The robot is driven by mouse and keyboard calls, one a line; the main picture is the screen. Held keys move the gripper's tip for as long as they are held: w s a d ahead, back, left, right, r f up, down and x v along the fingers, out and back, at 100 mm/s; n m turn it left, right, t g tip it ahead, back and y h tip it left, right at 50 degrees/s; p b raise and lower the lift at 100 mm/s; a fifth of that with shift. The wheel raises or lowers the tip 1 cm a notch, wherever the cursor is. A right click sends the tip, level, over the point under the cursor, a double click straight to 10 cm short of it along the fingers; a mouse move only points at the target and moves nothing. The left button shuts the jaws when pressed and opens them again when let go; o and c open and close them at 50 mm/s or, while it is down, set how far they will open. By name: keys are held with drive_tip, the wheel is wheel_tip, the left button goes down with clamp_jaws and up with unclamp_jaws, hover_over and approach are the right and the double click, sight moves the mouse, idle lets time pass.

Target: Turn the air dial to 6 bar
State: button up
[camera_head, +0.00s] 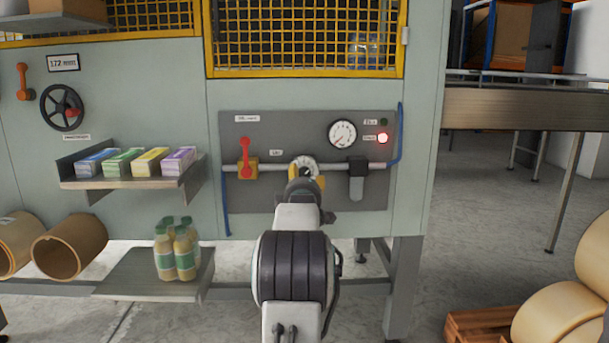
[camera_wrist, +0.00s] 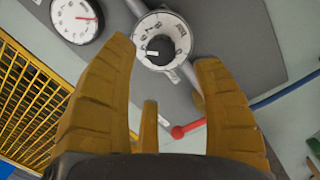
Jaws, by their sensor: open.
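The air dial (camera_head: 303,165) is a white numbered dial on the pipe in the middle of the grey panel (camera_head: 290,127). In the wrist view the dial (camera_wrist: 161,42) shows a dark centre knob with a pale mark; which number it stands at is too small to tell. The round pressure gauge (camera_head: 342,133) is up and right of it. The gauge also shows in the wrist view (camera_wrist: 77,18), with a red needle whose reading I cannot make out. My gripper (camera_wrist: 164,54) is open, its yellow fingers apart, with the dial beyond and between their tips. In the head view my arm hides the dial's lower part.
A red lever valve (camera_head: 245,155) is left of the dial and a grey filter bowl (camera_head: 357,182) right of it. A red lamp (camera_head: 383,138) is lit. A shelf (camera_head: 130,183) with coloured cartons is at left. Yellow mesh guards (camera_head: 305,40) are above.

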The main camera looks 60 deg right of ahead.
sight(304, 173)
drive_tip(key=shift+d+m, duration=0.15)
drive_tip(key=shift+m, duration=1.05)
drive_tip(key=shift+x, duration=3.5)
drive_tip(key=shift+f, duration=0.15)
